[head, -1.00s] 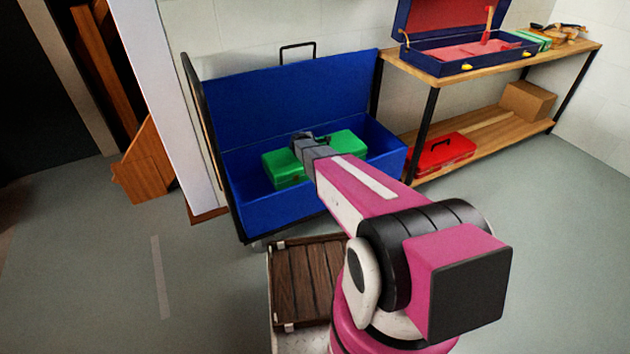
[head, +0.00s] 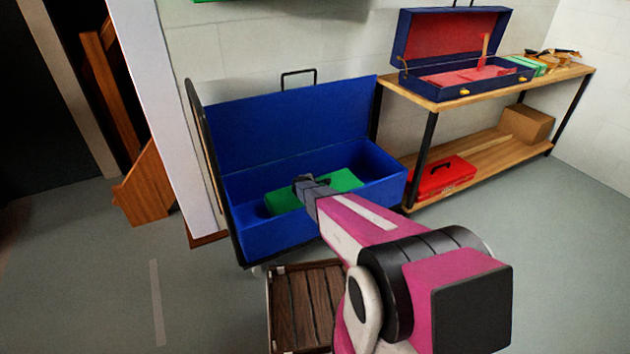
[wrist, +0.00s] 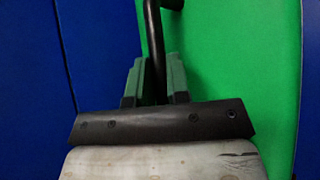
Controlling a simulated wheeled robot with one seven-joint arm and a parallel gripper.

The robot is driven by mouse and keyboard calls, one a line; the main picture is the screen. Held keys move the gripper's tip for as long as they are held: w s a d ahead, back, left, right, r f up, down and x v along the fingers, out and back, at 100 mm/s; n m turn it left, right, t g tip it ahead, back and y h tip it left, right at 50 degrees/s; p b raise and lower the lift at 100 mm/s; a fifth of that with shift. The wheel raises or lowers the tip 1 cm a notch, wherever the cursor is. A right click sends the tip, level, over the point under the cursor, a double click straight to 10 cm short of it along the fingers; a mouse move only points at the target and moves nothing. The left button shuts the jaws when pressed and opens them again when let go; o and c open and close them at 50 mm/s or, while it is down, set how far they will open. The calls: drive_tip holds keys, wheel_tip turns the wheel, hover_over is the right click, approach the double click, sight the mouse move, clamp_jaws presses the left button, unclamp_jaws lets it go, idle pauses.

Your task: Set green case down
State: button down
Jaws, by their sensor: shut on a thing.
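The green case (head: 345,181) is inside the large open blue bin (head: 285,236), low between its walls. Its front lower part is hidden by the bin's front wall, so I cannot tell whether it touches the bin floor. My gripper (head: 305,184) is over the case at its handle. In the wrist view, my gripper (wrist: 157,80) is shut on the dark handle (wrist: 155,40) of the case, whose green face (wrist: 240,60) fills the right side.
A shelf table (head: 450,100) stands right of the bin, with an open blue case (head: 455,88) on top. A red case (head: 440,178) and a cardboard box (head: 527,123) are on its lower shelf. A wooden-topped crate (head: 305,305) stands in front of the bin.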

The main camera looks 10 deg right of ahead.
drive_tip(key=shift+f, duration=0.3)
drive_tip(key=c, duration=1.1)
unclamp_jaws()
drive_tip(key=v, duration=1.2)
drive_tip(key=s+d+r+m+g+y, duration=0.2)
drive_tip(key=s+r+m, duration=0.3)
drive_tip(key=s, duration=0.4)
drive_tip(key=s+d+r+m+g+y, duration=0.2)
drive_tip(key=s+r+m+g, duration=0.2)
drive_tip(key=s, duration=0.6)
drive_tip(key=s+d+r+m+g+y, duration=0.2)
drive_tip(key=s+r+m+g, duration=0.1)
drive_tip(key=s+r+m, duration=0.4)
drive_tip(key=s+m, duration=0.2)
drive_tip(key=s, duration=0.1)
drive_tip(key=shift+r+y, duration=0.3)
drive_tip(key=shift+y, duration=0.1)
